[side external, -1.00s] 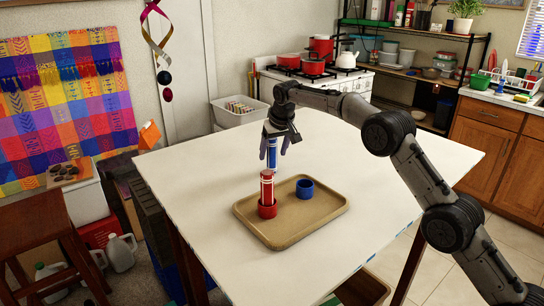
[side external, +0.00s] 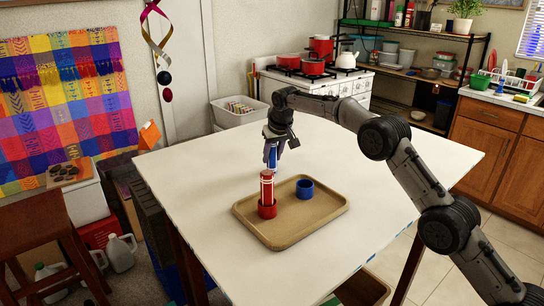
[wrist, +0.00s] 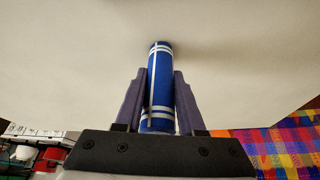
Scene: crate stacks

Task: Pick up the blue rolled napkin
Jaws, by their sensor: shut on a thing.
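The blue rolled napkin (side external: 273,157) stands upright behind the red rolled napkin (side external: 267,187). Its lower end is hidden in the side view, so I cannot tell whether it touches the table. My gripper (side external: 276,148) points down over it and is shut on it. In the wrist view the blue napkin (wrist: 160,90), with white bands and a white lengthwise line, lies between the two fingers of my gripper (wrist: 160,78).
A tan tray (side external: 290,232) on the white table (side external: 390,160) holds a red ring (side external: 267,211), with the red napkin upright in it, and an empty blue ring (side external: 306,194). The red napkin is close in front of the blue one. The table around the tray is clear.

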